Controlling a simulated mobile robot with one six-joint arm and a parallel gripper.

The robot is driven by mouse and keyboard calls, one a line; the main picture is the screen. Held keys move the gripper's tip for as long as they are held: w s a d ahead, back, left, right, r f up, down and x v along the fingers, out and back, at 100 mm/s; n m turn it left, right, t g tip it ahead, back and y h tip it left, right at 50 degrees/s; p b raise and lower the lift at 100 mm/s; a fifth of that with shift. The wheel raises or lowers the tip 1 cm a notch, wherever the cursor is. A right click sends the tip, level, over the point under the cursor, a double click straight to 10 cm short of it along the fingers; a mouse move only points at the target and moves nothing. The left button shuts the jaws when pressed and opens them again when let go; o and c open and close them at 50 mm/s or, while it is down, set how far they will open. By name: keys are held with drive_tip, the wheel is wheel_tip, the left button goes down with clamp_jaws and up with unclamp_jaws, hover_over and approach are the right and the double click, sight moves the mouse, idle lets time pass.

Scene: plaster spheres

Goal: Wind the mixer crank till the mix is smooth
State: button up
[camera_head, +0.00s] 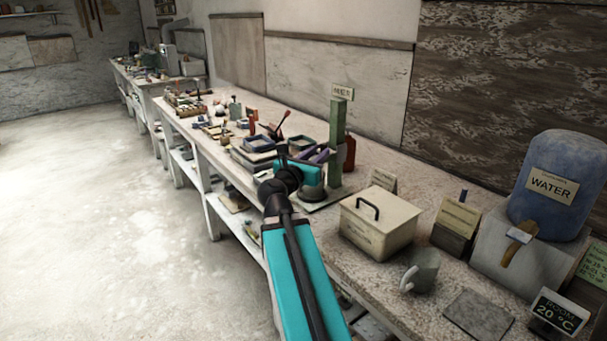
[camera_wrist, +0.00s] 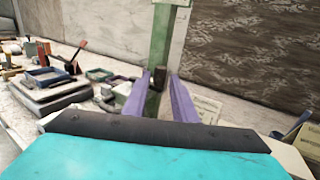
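The mixer has a tall green column (camera_head: 337,145) with a small sign on top, and the column also shows in the wrist view (camera_wrist: 161,45). A dark rounded bowl (camera_head: 313,192) sits low beside the column. My gripper (camera_head: 322,154) is at the mixer, in front of the column. In the wrist view its two purple fingers (camera_wrist: 159,76) are apart, with a dark upright crank knob (camera_wrist: 160,77) between their tips. Narrow gaps seem to show on both sides of the knob. The mix inside the bowl is not visible.
A lidded cream box (camera_head: 380,222), a grey mug (camera_head: 421,271) and a blue water container (camera_head: 556,185) stand right of the mixer. Trays (camera_head: 260,144) and small tools crowd the bench to the left. A dark red bottle (camera_head: 350,153) is behind the column. The floor is clear.

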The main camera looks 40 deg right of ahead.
drive_tip(key=shift+s+a+f+b, duration=0.2)
drive_tip(key=shift+a+b, duration=0.3)
drive_tip(key=shift+b, duration=1)
drive_tip(key=b+v, duration=0.8)
drive_tip(key=b, duration=0.4)
drive_tip(key=shift+r, duration=0.15)
